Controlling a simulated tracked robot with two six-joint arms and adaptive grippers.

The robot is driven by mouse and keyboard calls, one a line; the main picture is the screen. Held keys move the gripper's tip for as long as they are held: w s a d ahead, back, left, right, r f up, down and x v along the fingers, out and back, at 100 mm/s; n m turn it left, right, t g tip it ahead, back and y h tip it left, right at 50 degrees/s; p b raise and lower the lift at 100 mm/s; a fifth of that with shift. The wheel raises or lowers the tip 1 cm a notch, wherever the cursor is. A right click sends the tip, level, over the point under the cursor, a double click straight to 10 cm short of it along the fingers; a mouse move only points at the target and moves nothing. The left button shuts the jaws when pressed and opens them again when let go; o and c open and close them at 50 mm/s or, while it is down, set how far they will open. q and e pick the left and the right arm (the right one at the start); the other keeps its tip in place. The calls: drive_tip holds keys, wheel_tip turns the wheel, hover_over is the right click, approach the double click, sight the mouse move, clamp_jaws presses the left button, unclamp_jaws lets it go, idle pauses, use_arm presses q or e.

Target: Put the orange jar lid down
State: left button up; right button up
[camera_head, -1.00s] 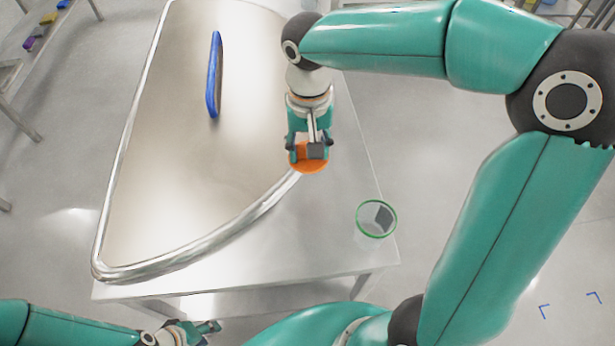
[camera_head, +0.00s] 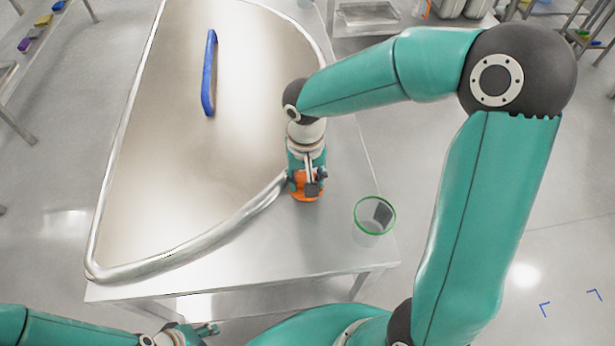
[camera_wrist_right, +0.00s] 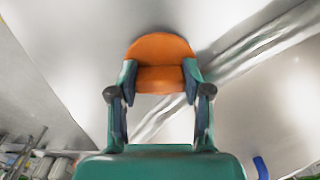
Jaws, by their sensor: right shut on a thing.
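The orange jar lid (camera_head: 305,197) is in my right gripper (camera_head: 306,186), which is shut on it. The lid is low over the bare steel tabletop, just outside the curved metal rim and left of the jar. I cannot tell whether it touches the table. In the right wrist view the lid (camera_wrist_right: 160,50) sits between the two fingertips (camera_wrist_right: 160,78). A clear jar with a green rim (camera_head: 374,230) stands on the table near its right edge. My left gripper (camera_head: 207,330) is at the bottom edge, away from the table; its fingers are too small to read.
The steel table (camera_head: 240,270) carries a large half-round metal panel (camera_head: 170,170) with a raised rim and a blue handle (camera_head: 209,75). Bare tabletop lies between the rim and the jar. Shelves with coloured items stand at the far left.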

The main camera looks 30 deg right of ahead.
drive_tip(key=o, duration=1.2)
